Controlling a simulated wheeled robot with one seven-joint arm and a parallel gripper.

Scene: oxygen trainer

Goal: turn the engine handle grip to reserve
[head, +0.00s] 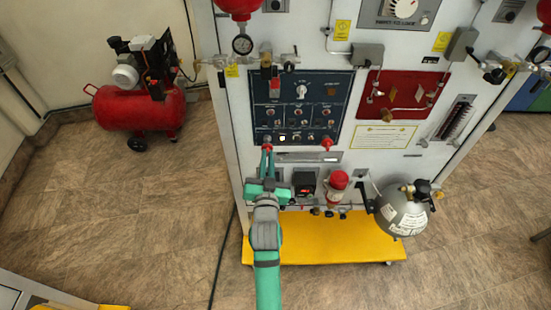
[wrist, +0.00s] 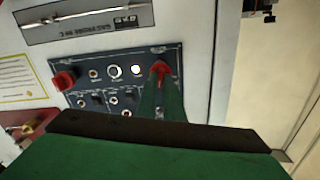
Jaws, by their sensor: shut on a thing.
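A blue control panel (head: 297,112) on the white trainer front carries two red handle grips along its bottom edge. The left red handle grip (head: 267,139) is between the fingertips of my gripper (head: 267,149), which is shut on it. In the wrist view, upside down, this grip (wrist: 160,69) shows at the right, partly hidden by my gripper's green fingers (wrist: 161,88). The other red handle grip (head: 327,144) stands free at the panel's lower right, and also shows in the wrist view (wrist: 63,80). The labels by the grips are too small to read.
A red panel (head: 402,95) with valves is to the right. Below are a red-capped canister (head: 336,184) and a grey tank (head: 402,214) above the yellow base (head: 320,244). A red compressor (head: 135,108) stands at left. The floor at lower left is mostly clear.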

